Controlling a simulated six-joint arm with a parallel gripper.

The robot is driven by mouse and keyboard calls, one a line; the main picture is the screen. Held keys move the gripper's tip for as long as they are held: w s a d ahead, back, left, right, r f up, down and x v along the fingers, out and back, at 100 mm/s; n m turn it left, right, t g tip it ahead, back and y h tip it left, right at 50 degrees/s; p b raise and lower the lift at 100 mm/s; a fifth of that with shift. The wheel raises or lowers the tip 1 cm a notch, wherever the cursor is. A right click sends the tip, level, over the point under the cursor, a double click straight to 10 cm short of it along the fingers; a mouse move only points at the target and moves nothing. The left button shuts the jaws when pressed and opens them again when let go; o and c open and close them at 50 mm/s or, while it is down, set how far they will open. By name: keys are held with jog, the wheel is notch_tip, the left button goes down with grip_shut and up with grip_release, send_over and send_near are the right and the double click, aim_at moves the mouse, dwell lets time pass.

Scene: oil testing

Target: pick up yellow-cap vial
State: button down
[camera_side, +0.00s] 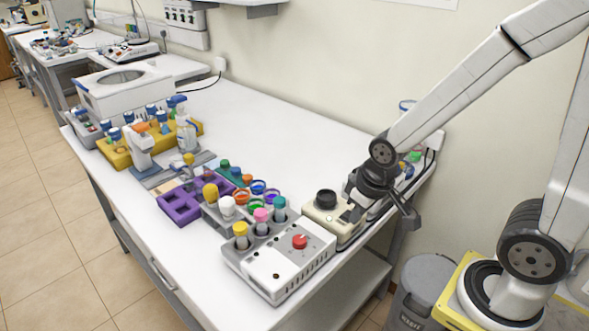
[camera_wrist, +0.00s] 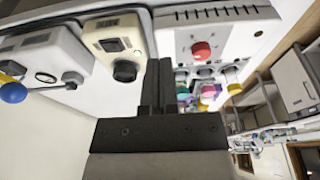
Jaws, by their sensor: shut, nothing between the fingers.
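A yellow-cap vial (camera_side: 241,231) stands in the front-left hole of the white device with the red knob, in the side view. Another, darker yellow cap (camera_side: 210,191) shows just behind it, and a smaller yellow cap (camera_side: 189,158) farther back. I cannot tell which one the task names. My gripper (camera_side: 411,221) is off to the right, at the table's right end and away from all the vials. In the wrist view its fingers (camera_wrist: 159,63) are together and hold nothing. The caps show small and partly hidden there.
The white device (camera_side: 276,274) also holds pink (camera_side: 261,214) and teal (camera_side: 279,202) caps. A cream device with a black knob (camera_side: 326,198) stands between it and my gripper. A purple rack (camera_side: 179,208) is to the left. The table's back middle is clear.

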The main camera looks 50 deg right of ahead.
aim_at(240, 226)
dwell(0.3)
jog(key=shift+c, duration=1)
grip_release()
jog(key=w+a+m, duration=0.1)
jog(key=w+m, duration=0.2)
jog(key=w+a+m, duration=0.2)
jog(key=w+m, duration=0.1)
jog(key=w, duration=0.1)
jog(key=w+a+m+g, duration=0.1)
jog(key=w+a+m, duration=0.1)
jog(key=w+m, duration=0.1)
jog(key=shift+w+a+r+m+y, duration=0.2)
jog(key=shift+r+m+y, duration=0.05)
jog(key=shift+m+y, duration=0.05)
jog(key=shift+w+a+f+m+g+y, duration=0.15)
jog(key=shift+w+a+f+m+g, duration=0.1)
jog(key=shift+w+a+m, duration=1.35)
jog(key=shift+w+a+f+m+g+y, duration=0.1)
jog(key=shift+w+a+f+m+g, duration=0.1)
jog(key=shift+w+a+m, duration=1.45)
jog(key=shift+w+a+f+m+g+y, duration=0.2)
jog(key=shift+w+a+m, duration=0.95)
jog(key=shift+m, duration=0.9)
jog(key=shift+a+f, duration=0.15)
jog(key=shift+f, duration=1.15)
jog(key=shift+a+f, duration=0.2)
jog(key=shift+f, duration=1.15)
jog(key=shift+a+f, duration=0.15)
jog(key=shift+f, duration=1.15)
